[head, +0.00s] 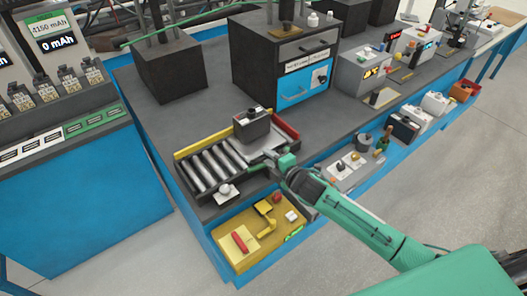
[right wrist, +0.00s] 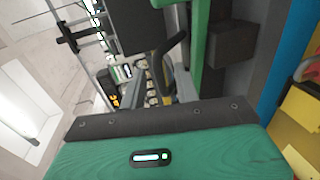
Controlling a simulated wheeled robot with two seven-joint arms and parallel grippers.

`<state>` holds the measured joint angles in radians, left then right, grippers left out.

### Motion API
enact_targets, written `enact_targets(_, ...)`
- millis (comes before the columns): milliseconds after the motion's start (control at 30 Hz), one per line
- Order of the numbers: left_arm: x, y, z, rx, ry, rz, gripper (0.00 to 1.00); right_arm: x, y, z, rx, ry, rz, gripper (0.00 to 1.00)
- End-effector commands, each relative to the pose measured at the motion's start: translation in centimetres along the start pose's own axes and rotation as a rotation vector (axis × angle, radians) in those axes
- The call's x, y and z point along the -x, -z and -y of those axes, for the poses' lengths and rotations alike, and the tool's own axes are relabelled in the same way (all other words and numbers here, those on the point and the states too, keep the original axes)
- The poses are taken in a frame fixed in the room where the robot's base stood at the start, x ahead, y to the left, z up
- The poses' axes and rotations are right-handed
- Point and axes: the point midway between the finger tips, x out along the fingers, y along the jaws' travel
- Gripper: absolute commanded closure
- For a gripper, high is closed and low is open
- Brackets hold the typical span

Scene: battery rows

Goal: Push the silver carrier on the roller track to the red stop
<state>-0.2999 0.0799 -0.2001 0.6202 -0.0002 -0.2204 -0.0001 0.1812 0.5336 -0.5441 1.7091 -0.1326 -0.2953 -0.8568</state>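The roller track (head: 208,170) lies on the dark bench top, with bare rollers at its left part. The silver carrier (head: 262,143) is at the track's right part and bears a dark grey box (head: 252,126). The red stop (head: 286,125) is at the track's right end, close beside the carrier; I cannot tell whether they touch. My right gripper (head: 284,161) is at the near right side of the carrier, its fingers small and partly hidden. The right wrist view shows mostly its green housing (right wrist: 165,155). My left gripper is not in view.
A yellow rail (head: 215,137) runs along the track's far side. A white knob-like object (head: 224,189) is at the near left. A dark cabinet (head: 282,60) with a blue drawer stands behind.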

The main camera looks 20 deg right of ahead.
Motion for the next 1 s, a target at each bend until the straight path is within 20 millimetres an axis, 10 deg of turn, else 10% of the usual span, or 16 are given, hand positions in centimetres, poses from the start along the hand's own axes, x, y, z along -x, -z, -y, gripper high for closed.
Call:
enact_targets(667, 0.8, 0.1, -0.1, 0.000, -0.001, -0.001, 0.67, -3.6, 0.0, 0.0, 0.000, 0.001, 0.000, 0.68)
enact_targets(833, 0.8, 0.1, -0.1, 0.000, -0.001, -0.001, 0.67, -3.6, 0.0, 0.0, -0.001, 0.001, 0.000, 1.00)
enact_targets(1000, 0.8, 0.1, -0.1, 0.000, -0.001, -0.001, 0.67, -3.6, 0.0, 0.1, -0.001, 0.001, 0.000, 1.00)
